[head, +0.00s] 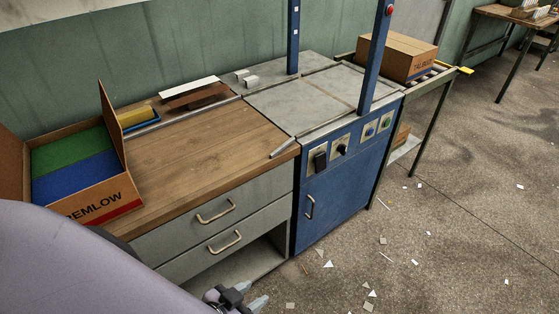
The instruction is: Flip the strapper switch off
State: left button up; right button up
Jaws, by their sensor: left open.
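The strapper (335,200) is a blue cabinet with a grey top (300,98) and two blue posts, right of the wooden bench. Its front panel has a large black switch (320,160) on a pale plate, a black rotary knob (341,149) beside it, and two small plates with coloured buttons (370,130) further right. The switch's on or off position is too small to tell. My left gripper (252,297) is low at the bottom edge, partly cut off, in front of the drawers, open and empty, well below and left of the switch. My right gripper is out of view.
The wooden bench (195,150) has two drawers with handles and an open carton (100,195) at left. A closed carton (396,57) sits on the roller stand behind the strapper. A red button (390,10) tops the right post. Floor in front is free, with paper scraps.

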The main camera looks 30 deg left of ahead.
aim_at(320, 160)
jog(key=u, duration=0.55)
jog(key=i+l+u, duration=0.35)
jog(key=l, duration=0.75)
jog(key=i+l+u, duration=0.2)
jog(key=l+u, duration=0.2)
jog(key=l, duration=0.7)
jog(key=l+u, duration=0.35)
jog(key=l, duration=0.8)
